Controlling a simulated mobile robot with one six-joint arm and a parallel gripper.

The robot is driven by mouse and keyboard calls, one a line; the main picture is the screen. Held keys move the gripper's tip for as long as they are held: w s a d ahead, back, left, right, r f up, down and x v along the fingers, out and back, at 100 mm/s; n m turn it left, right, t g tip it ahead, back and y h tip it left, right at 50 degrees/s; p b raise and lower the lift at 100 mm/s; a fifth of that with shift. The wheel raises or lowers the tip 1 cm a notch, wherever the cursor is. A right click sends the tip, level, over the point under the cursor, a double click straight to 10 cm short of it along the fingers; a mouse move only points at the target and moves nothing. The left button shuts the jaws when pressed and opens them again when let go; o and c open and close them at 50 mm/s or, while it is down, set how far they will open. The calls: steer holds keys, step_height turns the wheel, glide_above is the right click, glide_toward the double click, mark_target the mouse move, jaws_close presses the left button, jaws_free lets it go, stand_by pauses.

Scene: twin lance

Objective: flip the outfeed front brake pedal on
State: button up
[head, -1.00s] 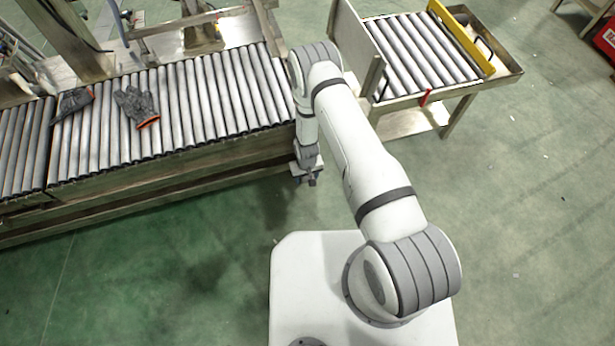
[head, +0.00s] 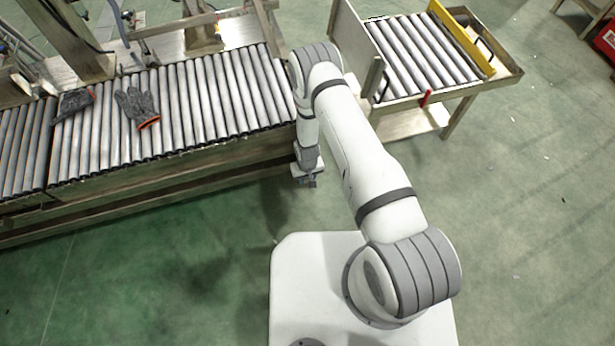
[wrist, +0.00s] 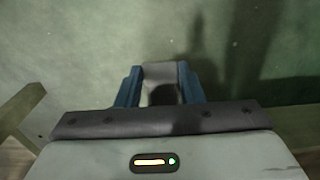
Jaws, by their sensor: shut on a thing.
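My gripper (head: 309,183) hangs low over the floor, close to the right end of the long roller conveyor (head: 150,168). In the wrist view, its two blue fingers (wrist: 160,90) are closed against a small grey piece (wrist: 160,71) between them, with a dark rounded shape just below it. I cannot tell whether this piece is the brake pedal. No pedal can be made out in the head view, where my arm and gripper cover that spot.
A roller cart (head: 505,84) with a yellow end bar and a red handle (head: 426,98) stands at the upper right. Two grey gloves (head: 137,106) lie on the conveyor rollers. The green floor (head: 520,220) on the right is open.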

mark_target(307, 182)
steer(key=shift+s+f, duration=0.1)
steer(key=shift+f, duration=0.05)
steer(key=shift+s+f+t+y, duration=0.2)
steer(key=shift+f+t, duration=0.25)
steer(key=shift+t, duration=0.4)
steer(key=shift+s+f+t+y, duration=0.1)
steer(key=shift+f+t+y, duration=0.25)
steer(key=shift+t, duration=0.5)
steer(key=shift+f+t+y+b, duration=0.3)
steer(key=shift+f+t, duration=0.25)
steer(key=shift+t, duration=0.55)
steer(key=shift+w, duration=0.1)
steer(key=o, duration=1)
